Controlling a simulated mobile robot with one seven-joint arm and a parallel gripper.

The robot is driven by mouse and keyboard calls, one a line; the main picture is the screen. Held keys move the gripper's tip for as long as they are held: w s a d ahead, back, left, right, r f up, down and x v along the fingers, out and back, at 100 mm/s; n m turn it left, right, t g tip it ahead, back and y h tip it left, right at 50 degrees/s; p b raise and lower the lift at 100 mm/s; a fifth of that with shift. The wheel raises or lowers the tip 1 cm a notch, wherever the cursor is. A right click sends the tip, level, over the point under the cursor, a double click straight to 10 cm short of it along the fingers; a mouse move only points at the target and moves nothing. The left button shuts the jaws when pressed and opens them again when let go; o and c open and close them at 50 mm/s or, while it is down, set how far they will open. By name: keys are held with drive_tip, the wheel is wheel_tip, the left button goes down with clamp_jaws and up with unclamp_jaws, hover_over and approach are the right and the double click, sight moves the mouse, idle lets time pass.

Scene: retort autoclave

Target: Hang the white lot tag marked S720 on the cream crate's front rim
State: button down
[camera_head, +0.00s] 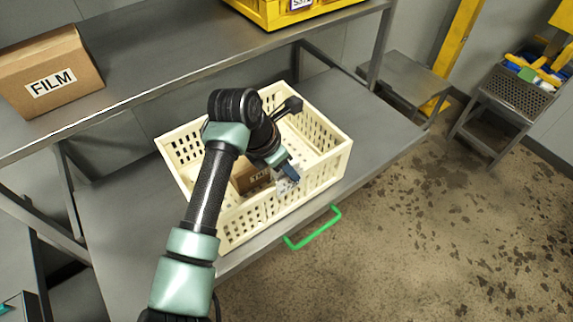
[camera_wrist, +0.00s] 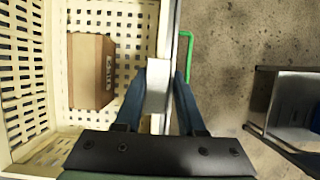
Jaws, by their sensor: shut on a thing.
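The cream crate (camera_head: 333,163) stands on the grey bench, and its front rim shows in the wrist view (camera_wrist: 166,28). My gripper (camera_head: 291,172) is over the crate's front side. In the wrist view its blue fingers (camera_wrist: 160,82) are shut on a small pale tag (camera_wrist: 157,92), which lies over or beside the front rim. I cannot tell whether the tag touches the rim, and its marking is not readable. In the head view a white patch, likely the tag (camera_head: 285,186), shows below the fingers.
A brown carton (camera_wrist: 90,70) lies inside the crate. A green handle (camera_head: 313,228) sticks out from the bench's front edge. A FILM box (camera_head: 48,72) and a yellow crate (camera_head: 262,12) stand on the shelf behind. A cart (camera_head: 512,100) stands at right; the floor before the bench is clear.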

drive_tip(key=shift+f+b, duration=0.95)
drive_tip(key=shift+f, duration=0.55)
drive_tip(key=shift+c, duration=2.1)
unclamp_jaws()
drive_tip(key=shift+r, duration=0.15)
drive_tip(key=b+v, duration=0.2)
drive_tip(key=v, duration=1)
drive_tip(key=shift+r+b, duration=0.4)
